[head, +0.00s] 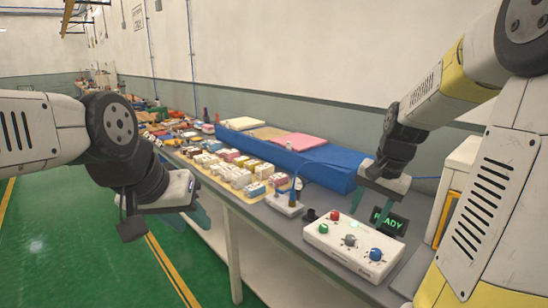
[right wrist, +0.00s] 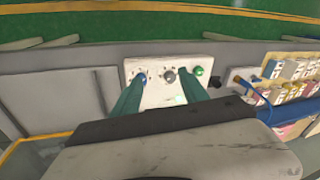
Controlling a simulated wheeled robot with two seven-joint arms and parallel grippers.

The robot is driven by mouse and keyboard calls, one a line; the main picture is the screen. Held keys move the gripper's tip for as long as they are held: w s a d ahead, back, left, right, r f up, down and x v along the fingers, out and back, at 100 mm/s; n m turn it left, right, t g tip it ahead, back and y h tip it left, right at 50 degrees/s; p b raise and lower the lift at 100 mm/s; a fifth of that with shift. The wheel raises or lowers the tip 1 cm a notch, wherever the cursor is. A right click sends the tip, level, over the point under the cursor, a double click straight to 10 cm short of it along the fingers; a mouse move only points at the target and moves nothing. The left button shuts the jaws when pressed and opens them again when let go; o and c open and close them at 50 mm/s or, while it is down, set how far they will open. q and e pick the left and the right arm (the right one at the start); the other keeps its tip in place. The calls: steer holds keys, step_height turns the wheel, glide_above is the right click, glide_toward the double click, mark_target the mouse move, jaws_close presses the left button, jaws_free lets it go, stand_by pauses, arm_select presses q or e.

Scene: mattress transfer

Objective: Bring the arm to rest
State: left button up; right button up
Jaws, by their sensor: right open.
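My right gripper (head: 374,200) hangs above the bench, behind the white control box (head: 340,254). In the right wrist view its two teal fingers (right wrist: 161,86) stand apart with nothing between them. The control box also shows beyond the fingers in that view (right wrist: 155,100). It has red, green, grey and blue knobs. My left gripper (head: 187,216) is out over the green floor, left of the bench, and holds nothing visible. Its finger gap is unclear.
The grey bench (head: 280,222) runs away to the far left. A small device with a blue cable (head: 286,204) stands left of the control box.

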steer(key=s+a+r+n+t, duration=0.2)
steer(key=s+a+r+n, duration=0.2)
steer(key=s, duration=0.3)
steer(key=s+a+r+n+t, duration=0.1)
steer(key=s+a+r+n, duration=0.2)
steer(key=s+a, duration=0.3)
steer(key=shift+s+a+r+n+t+y, duration=0.25)
steer(key=shift+s+r+n+t+y, duration=0.15)
steer(key=shift+s+r, duration=0.1)
steer(key=shift+w, duration=0.15)
stand_by(0.3)
